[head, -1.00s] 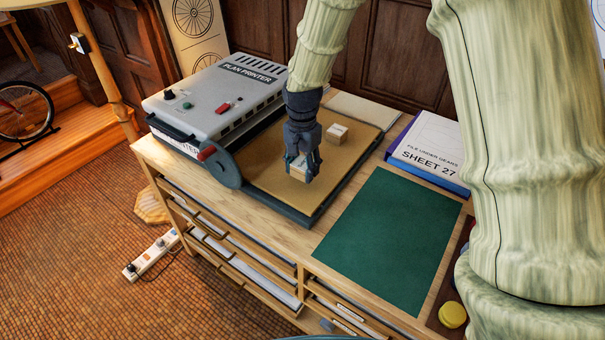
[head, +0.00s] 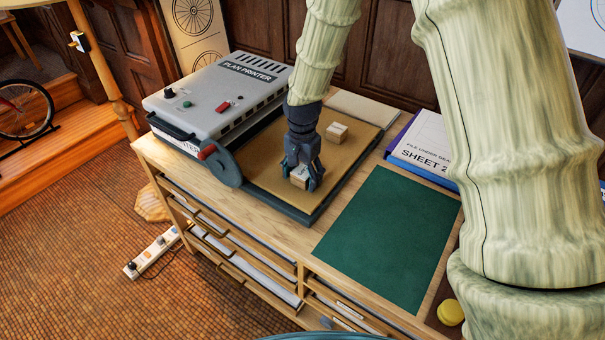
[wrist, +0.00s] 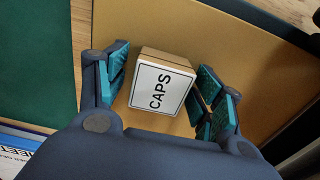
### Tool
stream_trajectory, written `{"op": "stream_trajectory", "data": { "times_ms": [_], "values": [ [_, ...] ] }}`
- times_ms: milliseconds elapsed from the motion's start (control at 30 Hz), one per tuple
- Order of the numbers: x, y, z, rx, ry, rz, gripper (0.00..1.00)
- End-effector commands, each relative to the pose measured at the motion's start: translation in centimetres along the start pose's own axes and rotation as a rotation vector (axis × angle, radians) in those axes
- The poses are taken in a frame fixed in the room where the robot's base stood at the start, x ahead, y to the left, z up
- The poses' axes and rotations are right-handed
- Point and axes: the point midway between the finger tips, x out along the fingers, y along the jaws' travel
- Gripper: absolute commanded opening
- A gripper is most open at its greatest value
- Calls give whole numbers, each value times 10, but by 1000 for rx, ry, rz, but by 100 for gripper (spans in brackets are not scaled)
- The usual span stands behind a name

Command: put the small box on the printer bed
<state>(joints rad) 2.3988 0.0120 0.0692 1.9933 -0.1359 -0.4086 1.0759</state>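A small tan box with a white label reading CAPS (wrist: 160,88) sits on the tan printer bed (head: 262,165), near its front right part; it also shows in the head view (head: 299,175), partly hidden by my fingers. My gripper (head: 303,182) points down over this box. In the wrist view my gripper (wrist: 165,90) is open, with its teal pads on either side of the box and a visible gap on the left. Another small tan box with a pale top (head: 336,132) sits farther back on the bed.
A green mat (head: 390,240) lies to the right. A blue-edged sheet box (head: 425,148) is at the back right, a yellow round thing (head: 450,313) at the front right.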

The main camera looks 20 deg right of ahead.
Motion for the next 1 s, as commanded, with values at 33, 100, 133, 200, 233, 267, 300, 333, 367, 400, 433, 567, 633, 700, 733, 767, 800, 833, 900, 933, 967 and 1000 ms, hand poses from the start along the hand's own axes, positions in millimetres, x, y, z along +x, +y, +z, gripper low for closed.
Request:
{"op": "stream_trajectory", "data": {
  "times_ms": [33,100,133,200,233,267,300,333,367,400,433,567,633,700,733,767,800,833,900,933,967,1000],
  "values": [
    [0,0,0,0,0,0,67],
    [0,0,0,0,0,0,67],
    [0,0,0,0,0,0,67],
    [0,0,0,0,0,0,67],
    [-1,0,0,0,0,0,67],
    [-2,0,0,0,0,0,67],
    [-3,0,0,0,0,0,67],
    [-5,0,0,0,0,0,67],
    [-7,0,0,0,1,-1,67],
    [-10,0,0,0,1,-1,67],
    [-14,0,0,0,2,-2,67],
    [-31,-1,0,-1,2,-3,67],
    [-42,0,0,0,2,-2,67],
    [-53,-1,0,0,3,-3,67],
    [-57,0,0,0,2,-2,67],
    [-62,0,0,0,2,-2,67],
    [-69,-1,0,0,2,-3,67],
    [-73,-1,0,0,2,-3,67],
    [-84,-1,0,0,2,-3,67],
    [-89,-1,0,0,2,-2,67],
    [-93,0,0,0,2,-2,67],
    [-98,0,0,0,2,-2,67]
  ]
}}
